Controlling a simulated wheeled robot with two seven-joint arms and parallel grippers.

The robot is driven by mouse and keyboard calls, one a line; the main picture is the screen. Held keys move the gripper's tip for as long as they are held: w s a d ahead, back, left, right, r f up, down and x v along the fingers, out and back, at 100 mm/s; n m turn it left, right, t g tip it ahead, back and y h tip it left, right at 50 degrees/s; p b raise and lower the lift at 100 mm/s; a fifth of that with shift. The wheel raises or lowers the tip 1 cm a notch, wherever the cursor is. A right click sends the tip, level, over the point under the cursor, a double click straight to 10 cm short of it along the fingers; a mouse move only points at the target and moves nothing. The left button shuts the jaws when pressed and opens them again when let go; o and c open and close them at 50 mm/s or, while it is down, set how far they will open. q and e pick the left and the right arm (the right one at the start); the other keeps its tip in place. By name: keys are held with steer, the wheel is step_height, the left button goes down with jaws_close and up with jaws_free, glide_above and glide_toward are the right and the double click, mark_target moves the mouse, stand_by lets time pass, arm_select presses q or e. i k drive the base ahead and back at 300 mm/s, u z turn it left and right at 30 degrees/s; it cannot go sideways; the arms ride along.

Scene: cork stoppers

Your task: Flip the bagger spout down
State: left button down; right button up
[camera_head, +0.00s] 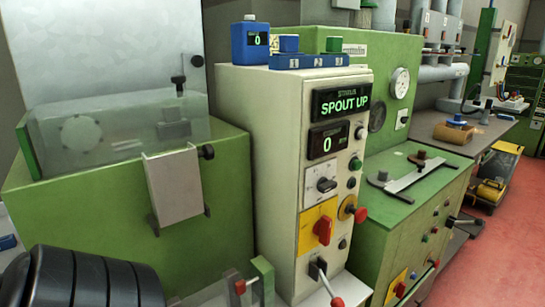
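The bagger is a green machine with a clear guard (120,125) on top, at the left of the head view. A grey metal spout (175,187) is on its front face, with a black knob (207,152) at its upper right. The cream control cabinet (270,150) stands to its right. Its status display (343,102) reads "SPOUT UP" in green, and a smaller display (328,139) reads 0. Neither of my grippers is in view.
The cabinet front carries a red rotary switch (323,229) and red-tipped levers, one (337,301) low at the front. Green machines stand right of the cabinet.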

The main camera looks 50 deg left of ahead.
mark_target(173, 179)
steer(key=z, duration=0.75)
steer(key=i, duration=1.75)
steer(key=u, duration=4.25)
steer(key=i, duration=0.5)
steer(key=u, duration=0.05)
